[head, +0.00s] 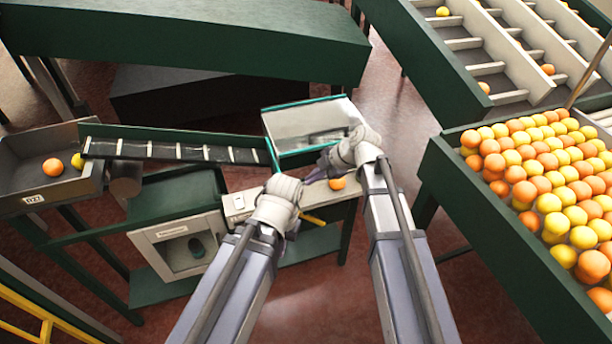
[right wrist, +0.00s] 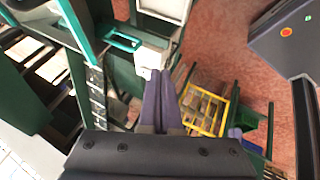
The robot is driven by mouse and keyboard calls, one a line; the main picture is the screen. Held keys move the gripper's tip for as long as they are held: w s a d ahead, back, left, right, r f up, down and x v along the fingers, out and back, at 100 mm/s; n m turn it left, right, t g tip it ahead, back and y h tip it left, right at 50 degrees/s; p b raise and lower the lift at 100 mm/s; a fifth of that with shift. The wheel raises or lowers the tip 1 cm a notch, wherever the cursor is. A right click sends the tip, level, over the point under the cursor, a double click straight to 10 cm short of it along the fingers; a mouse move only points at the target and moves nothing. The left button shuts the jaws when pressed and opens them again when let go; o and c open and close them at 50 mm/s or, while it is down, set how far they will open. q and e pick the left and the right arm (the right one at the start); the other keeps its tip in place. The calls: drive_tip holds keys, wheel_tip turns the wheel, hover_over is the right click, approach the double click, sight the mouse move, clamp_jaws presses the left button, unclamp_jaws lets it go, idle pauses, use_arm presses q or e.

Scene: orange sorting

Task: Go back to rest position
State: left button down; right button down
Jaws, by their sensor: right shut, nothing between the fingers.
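My right gripper (head: 314,177) is over the small work bench in the head view, its purple fingers pointing left. In the right wrist view the two fingers (right wrist: 163,78) lie side by side, shut with nothing between them. My left gripper (head: 278,200) is lower and left of it, above the bench's pale top; its fingertips do not show clearly. A single orange (head: 337,184) lies on the bench just below my right gripper. I cannot tell any gap between them from this angle.
A green-rimmed tray (head: 290,106) stands behind the grippers, at the end of a sloping chute (head: 180,150). A bin (head: 50,200) at left holds two fruits. A large green crate (head: 470,225) of oranges and yellow fruit stands at right. Red floor (head: 390,80) lies between.

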drive_tip(key=s+d+f+m+g+h, duration=0.1)
drive_tip(key=s+m+h, duration=0.3)
drive_tip(key=s+m, duration=0.5)
drive_tip(key=s+d+f+m+g+h, duration=0.1)
drive_tip(key=s+d+f+m+h, duration=0.1)
drive_tip(key=s+m, duration=0.7)
drive_tip(key=shift+s+f+m+g+h, duration=0.45)
drive_tip(key=shift+s+h, duration=0.55)
drive_tip(key=shift+s, duration=0.3)
